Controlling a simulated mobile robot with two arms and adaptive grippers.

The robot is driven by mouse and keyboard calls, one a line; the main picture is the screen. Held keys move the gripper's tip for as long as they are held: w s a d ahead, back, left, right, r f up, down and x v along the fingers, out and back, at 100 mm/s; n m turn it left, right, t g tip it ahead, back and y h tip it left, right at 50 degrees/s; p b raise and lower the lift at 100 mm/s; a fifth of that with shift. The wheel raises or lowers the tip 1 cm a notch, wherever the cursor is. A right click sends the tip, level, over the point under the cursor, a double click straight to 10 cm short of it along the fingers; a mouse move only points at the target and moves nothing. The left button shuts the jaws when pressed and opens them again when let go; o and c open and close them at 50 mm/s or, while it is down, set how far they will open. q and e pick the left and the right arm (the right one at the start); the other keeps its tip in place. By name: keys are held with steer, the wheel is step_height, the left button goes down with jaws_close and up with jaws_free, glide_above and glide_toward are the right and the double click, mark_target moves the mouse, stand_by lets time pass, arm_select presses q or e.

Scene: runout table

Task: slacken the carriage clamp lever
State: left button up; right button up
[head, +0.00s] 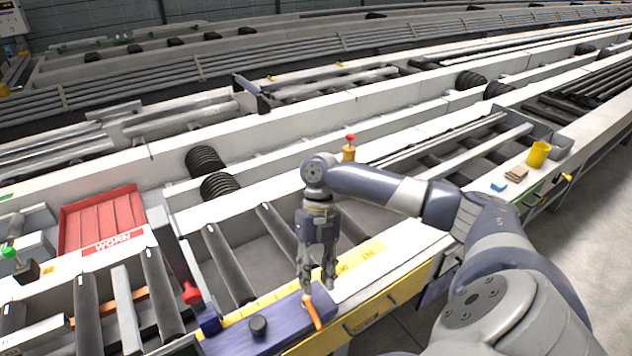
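The orange clamp lever (314,312) sits at the right end of the blue carriage (285,326), slanting toward the table's front edge. A black round knob (258,326) stands on the carriage to its left. My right gripper (317,286) points down just over the lever's upper end, with its two fingers apart. The left finger is at or very near the lever; I cannot tell whether it touches. Nothing shows held between the fingers. My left gripper is not in view.
A yellow scale strip (362,258) runs along the front rail. A red-knobbed lever (192,292) stands left of the carriage, beside dark rollers (230,262). A yellow cup (538,153) stands at right.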

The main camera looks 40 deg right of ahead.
steer(key=shift+v, duration=1.45)
